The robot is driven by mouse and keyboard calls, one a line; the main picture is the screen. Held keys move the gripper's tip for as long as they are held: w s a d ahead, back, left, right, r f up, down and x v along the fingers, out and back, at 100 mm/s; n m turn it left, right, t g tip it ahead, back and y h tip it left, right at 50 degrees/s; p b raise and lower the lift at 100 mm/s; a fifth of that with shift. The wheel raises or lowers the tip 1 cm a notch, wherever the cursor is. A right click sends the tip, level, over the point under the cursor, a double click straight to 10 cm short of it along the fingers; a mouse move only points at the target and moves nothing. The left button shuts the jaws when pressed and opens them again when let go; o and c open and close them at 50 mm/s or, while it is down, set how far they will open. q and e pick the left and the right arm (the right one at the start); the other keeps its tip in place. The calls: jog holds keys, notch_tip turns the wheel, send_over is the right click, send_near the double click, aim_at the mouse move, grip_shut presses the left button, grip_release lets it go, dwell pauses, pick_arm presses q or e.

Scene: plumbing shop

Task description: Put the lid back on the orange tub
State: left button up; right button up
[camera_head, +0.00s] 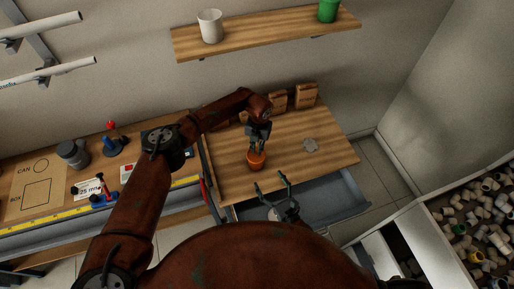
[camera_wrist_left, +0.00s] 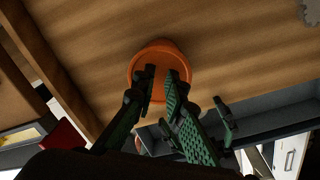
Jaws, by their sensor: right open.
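The orange tub (camera_head: 257,163) stands on the wooden worktop near its front edge. In the left wrist view its round orange top (camera_wrist_left: 173,52) faces me; I cannot tell whether this is a lid or the open inside. My left gripper (camera_head: 257,146) points down over the tub. Its fingertips (camera_wrist_left: 160,72) lie close together across the tub's top, with a narrow gap; whether they hold something is unclear. My right gripper (camera_head: 271,183) is open in front of the worktop, over the pulled-out drawer. No separate lid is clearly visible.
The grey drawer (camera_head: 335,198) is pulled out below the worktop (camera_head: 230,182). A grey gear-shaped piece (camera_head: 310,145) lies right of the tub. Brown boxes (camera_head: 306,96) stand at the back. A bench with a marked board (camera_head: 38,190) is at left, a fittings bin (camera_head: 480,225) at right.

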pick_arm(q)
jog(key=shift+f, duration=0.4)
pick_arm(e)
jog(key=shift+f, duration=0.25)
pick_arm(q)
jog(key=shift+r, duration=0.1)
notch_tip(320, 180, up, 6)
jog(key=p, duration=0.3)
jog(key=shift+d, duration=0.15)
pick_arm(e)
notch_tip(320, 180, up, 4)
jog(key=shift+f, duration=0.3)
pick_arm(q)
jog(key=shift+d, duration=0.1)
pick_arm(e)
jog(key=shift+d, duration=0.1)
